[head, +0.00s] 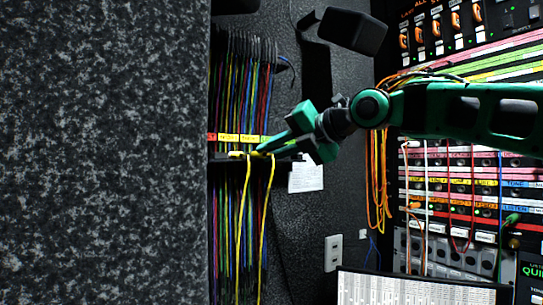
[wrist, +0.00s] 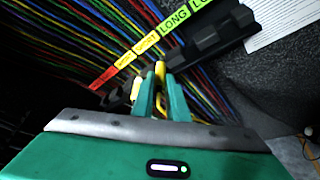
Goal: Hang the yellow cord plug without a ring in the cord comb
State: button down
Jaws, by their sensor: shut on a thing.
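My gripper (head: 259,151) reaches in from the right at the cord comb (head: 284,150), a dark bar on the wall at the left. In the wrist view, its green fingers (wrist: 163,92) are shut on a yellow cord plug (wrist: 160,70), held close to the comb (wrist: 205,42). A second yellow plug (wrist: 136,88) is just left of the fingers. Two yellow cords (head: 244,195) hang below the comb in the head view. I cannot tell whether either plug has a ring. The fingers hide part of the held plug, and I cannot tell whether it touches the comb.
Red, yellow and green labels (wrist: 147,43) run along the comb. Many coloured cords hang behind it. A patch panel (head: 455,185) stands at the right, with a screen (head: 400,287) below. A grey speckled wall (head: 105,150) fills the left.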

jog(key=shift+a, duration=0.1)
dwell(0.8)
jog(key=c, duration=0.6)
grip_release()
jog(key=shift+f, duration=0.1)
jog(key=shift+o, duration=0.2)
jog(key=shift+s+d, duration=1)
jog(key=shift+s, duration=0.25)
jog(key=shift+s+d, duration=0.75)
jog(key=shift+s, duration=0.25)
jog(key=shift+s+d, duration=0.7)
jog(key=shift+s, duration=0.3)
